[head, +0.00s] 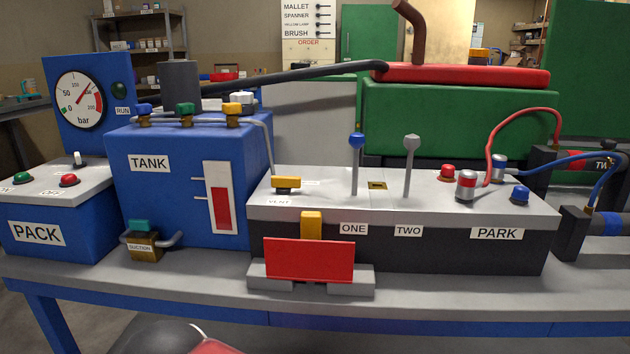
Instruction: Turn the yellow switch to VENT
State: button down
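The yellow switch (286,182) is a small bar-shaped knob at the left end of the grey-topped console (330,212). Its bar lies roughly left to right across the picture. A VENT label (279,202) lies on the console top just in front of it. A second small label (311,183) lies just to its right, too slanted and small to read. The bar looks lined up with that right-hand label rather than with VENT, though which end is its pointer cannot be told. My gripper is not in view, and nothing touches the switch.
A blue TANK box (183,215) with a bent grey pipe stands close left of the switch. The blue-handled lever (356,165) and grey-handled lever (409,165) rise to its right. A red paddle (309,259) with a yellow block (311,225) is below. The bench front (450,300) is clear.

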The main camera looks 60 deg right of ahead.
aim_at(284, 184)
jog(key=z, duration=1.65)
